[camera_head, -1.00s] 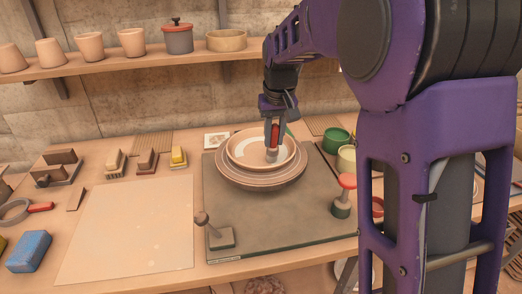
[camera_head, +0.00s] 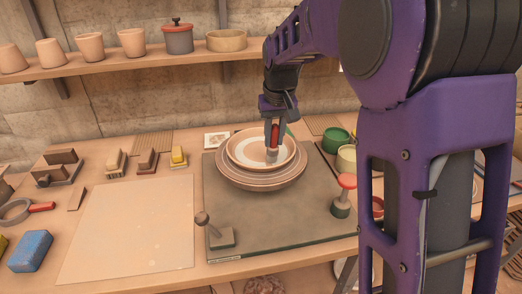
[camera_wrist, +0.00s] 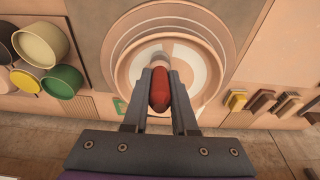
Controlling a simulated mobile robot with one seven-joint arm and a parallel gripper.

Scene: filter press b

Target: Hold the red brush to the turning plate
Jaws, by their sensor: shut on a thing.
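My gripper (camera_head: 274,140) is shut on the red brush (camera_wrist: 160,92), whose red handle sits between the two fingers in the wrist view. The brush points down and its pale end (camera_head: 271,156) meets the inside of the plate (camera_head: 235,152), right of its middle; the exact contact is hard to see. The plate is round and tan, with a broad white painted band (camera_head: 246,150) inside its rim. It rests on a wider round wheel (camera_head: 262,184) above a dark board. In the wrist view the fingers (camera_wrist: 161,78) hide part of the plate.
A red-topped knob (camera_head: 347,181) stands right of the plate, and a small grey lever (camera_head: 217,235) stands in front. Green and cream pots (camera_head: 336,141) are at the right. Blocks and brushes lie at the left, beside a bare pale board (camera_head: 130,230). A shelf with pots hangs behind.

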